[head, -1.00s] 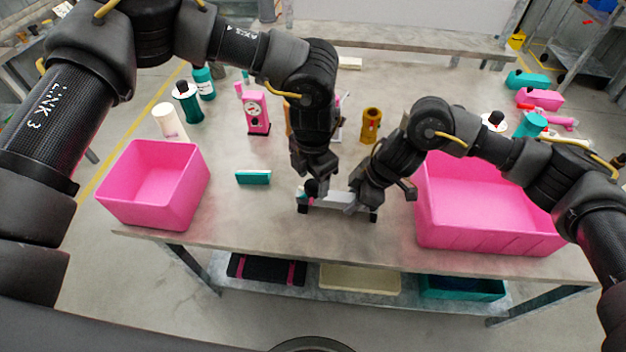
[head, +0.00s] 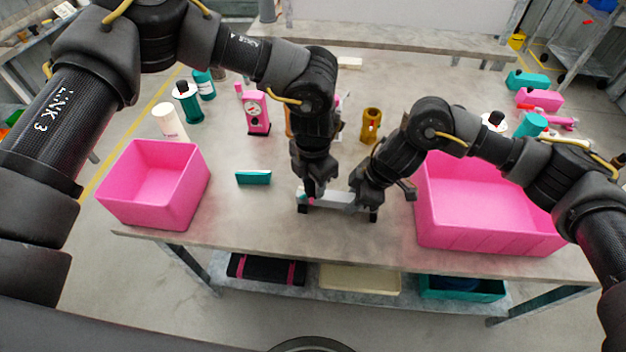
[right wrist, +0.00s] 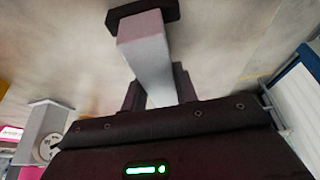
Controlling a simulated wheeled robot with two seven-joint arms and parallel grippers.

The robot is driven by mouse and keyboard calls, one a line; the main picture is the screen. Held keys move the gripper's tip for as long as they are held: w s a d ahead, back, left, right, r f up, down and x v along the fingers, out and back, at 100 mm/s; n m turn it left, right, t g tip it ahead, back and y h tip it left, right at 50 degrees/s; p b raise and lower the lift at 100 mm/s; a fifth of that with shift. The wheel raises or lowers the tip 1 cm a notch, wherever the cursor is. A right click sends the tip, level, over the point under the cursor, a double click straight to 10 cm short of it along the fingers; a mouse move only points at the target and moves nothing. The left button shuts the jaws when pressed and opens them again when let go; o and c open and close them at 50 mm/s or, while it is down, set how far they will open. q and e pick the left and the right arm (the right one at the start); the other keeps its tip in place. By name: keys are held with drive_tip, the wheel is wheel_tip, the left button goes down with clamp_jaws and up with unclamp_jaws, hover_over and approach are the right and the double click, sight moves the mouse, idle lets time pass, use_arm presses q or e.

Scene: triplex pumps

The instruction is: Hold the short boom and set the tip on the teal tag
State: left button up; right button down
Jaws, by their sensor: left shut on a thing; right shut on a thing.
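The short boom (head: 334,198) is a pale grey bar lying across the front middle of the table, with a black foot at each end. My right gripper (head: 356,203) is shut on its right part. In the right wrist view the grey bar (right wrist: 150,60) runs from between my fingers to a black end piece. My left gripper (head: 310,190) is shut at the boom's left end, on a small thing with a pinkish-red spot, mostly hidden by the fingers. A little teal shows beside it at that end; I cannot tell whether this is the tag.
A teal block (head: 253,177) lies left of the boom. Pink bins stand at the left (head: 190,205) and right (head: 485,240). A pink gauge unit (head: 257,113), bottles and a brass-coloured part (head: 371,125) stand further back. The table in front of the boom is clear.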

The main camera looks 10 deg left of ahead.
sight(313, 184)
use_arm(q)
drive_tip(key=shift+n, duration=0.3)
drive_tip(key=n, duration=0.4)
drive_tip(key=shift+n, duration=0.4)
drive_tip(key=n, duration=0.4)
drive_tip(key=shift+n, duration=0.3)
drive_tip(key=o, duration=1)
wheel_tip(313, 184, up, 12)
